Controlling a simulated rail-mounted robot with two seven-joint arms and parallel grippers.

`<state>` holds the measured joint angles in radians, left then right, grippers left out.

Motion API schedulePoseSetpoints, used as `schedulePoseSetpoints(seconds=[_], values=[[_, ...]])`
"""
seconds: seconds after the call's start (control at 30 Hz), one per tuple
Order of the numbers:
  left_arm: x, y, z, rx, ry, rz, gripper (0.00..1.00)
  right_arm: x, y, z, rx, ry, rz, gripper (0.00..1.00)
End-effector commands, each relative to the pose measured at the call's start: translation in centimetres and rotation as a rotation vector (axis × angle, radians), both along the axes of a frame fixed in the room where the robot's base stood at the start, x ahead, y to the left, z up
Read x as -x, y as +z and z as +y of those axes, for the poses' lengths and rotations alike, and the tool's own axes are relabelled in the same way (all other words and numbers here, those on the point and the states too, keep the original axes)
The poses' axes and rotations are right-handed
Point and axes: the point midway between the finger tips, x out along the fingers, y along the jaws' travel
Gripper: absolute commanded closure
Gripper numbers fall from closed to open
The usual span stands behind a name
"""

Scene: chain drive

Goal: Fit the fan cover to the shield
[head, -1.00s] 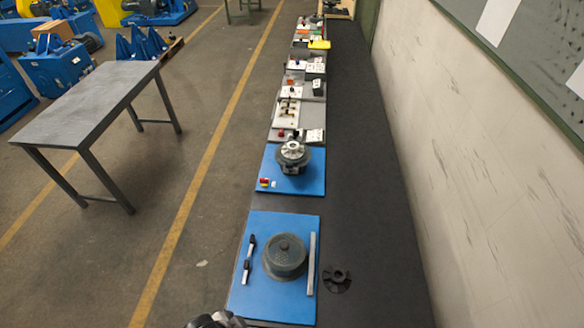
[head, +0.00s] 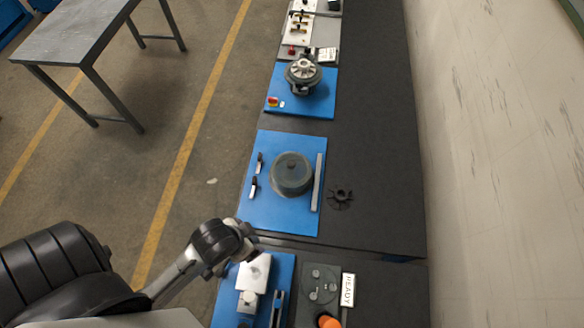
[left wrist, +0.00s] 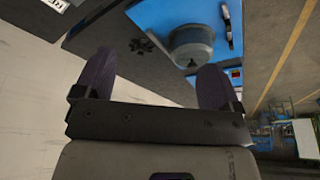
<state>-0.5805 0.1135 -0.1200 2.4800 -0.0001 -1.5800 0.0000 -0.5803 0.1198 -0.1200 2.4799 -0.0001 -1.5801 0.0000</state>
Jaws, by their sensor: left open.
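A grey round, lidded cover (head: 291,172) with a small central knob, which looks like the fan cover, sits on a blue board (head: 270,217). It also shows in the left wrist view (left wrist: 192,40). On a farther blue board stands a motor-like unit (head: 303,72) with a pale spoked top; I cannot tell which part is the shield. A black fan-like wheel (head: 340,196) lies on the dark bench right of the near board. My left gripper (left wrist: 157,68) is open and empty, apart from the cover. In the head view my left wrist is nearer than that board. My right gripper is not in view.
A pale bar (head: 318,182) and two small black-and-white parts (head: 254,186) flank the cover. A nearer blue board carries a white block (head: 255,272). A dark control box (head: 320,285) with an orange knob stands beside it. The dark bench (head: 375,150) is clear towards the wall.

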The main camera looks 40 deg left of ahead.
Motion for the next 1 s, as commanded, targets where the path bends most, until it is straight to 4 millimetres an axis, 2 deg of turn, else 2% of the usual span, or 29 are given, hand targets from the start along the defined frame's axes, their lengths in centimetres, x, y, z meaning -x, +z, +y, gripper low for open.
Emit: schedulePoseSetpoints(seconds=[0.33,0.57,0.77,0.87,1.0], values=[[0.0,0.0,0.0,0.0,0.0,0.0,0.11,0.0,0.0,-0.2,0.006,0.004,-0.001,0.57],[0.0,0.0,0.2,-0.007,-0.004,0.0,0.32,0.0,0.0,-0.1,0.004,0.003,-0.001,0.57],[0.0,0.0,0.3,-0.011,-0.007,-0.001,0.32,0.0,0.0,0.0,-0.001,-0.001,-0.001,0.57],[-0.6,-0.5,0.2,-0.007,-0.005,-0.015,0.32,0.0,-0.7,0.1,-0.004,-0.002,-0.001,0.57],[-3.2,-1.7,-0.1,0.002,0.001,-0.078,0.32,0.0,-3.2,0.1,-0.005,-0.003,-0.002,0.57]])
